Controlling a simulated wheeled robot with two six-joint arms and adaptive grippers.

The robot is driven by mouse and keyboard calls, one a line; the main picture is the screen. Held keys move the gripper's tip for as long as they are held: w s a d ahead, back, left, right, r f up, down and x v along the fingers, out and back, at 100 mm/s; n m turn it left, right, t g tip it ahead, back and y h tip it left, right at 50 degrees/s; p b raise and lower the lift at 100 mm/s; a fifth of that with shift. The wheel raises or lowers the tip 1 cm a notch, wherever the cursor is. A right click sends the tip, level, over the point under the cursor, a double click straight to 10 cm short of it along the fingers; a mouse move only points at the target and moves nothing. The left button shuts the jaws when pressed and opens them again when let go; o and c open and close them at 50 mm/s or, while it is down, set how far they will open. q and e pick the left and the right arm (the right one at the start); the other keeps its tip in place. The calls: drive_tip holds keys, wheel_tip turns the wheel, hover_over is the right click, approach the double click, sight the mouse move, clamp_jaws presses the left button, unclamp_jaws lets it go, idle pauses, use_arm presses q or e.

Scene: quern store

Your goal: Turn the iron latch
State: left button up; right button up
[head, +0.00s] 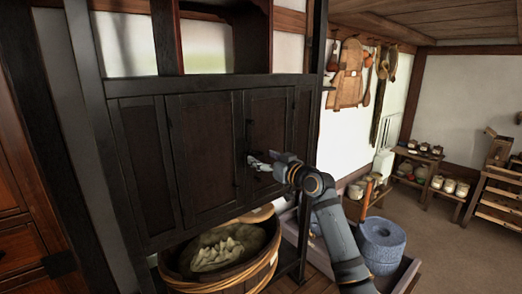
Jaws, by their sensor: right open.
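A dark wooden cabinet (205,160) with panelled doors fills the middle of the head view. A small dark fitting (248,130) shows on the edge of its right door; I cannot tell if it is the iron latch. My right gripper (254,161) is open at the face of the right door, below that fitting. It covers part of the door's left edge, and whether it touches anything there is unclear. My left gripper is not in view.
A wooden tub (270,258) with a pale sack inside stands under the cabinet. Low shelves with jars (449,185) stand further back. Open floor (450,240) lies at the right.

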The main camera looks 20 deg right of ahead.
drive_tip(key=shift+w+a+r, duration=0.2)
drive_tip(key=shift+w+a, duration=0.1)
drive_tip(key=shift+w, duration=0.3)
drive_tip(key=shift+w+a, duration=0.2)
drive_tip(key=shift+a, duration=0.15)
drive_tip(key=shift+f, duration=0.1)
drive_tip(key=c, duration=1.2)
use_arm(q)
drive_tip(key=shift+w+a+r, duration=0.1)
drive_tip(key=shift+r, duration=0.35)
use_arm(e)
drive_tip(key=shift+o, duration=0.2)
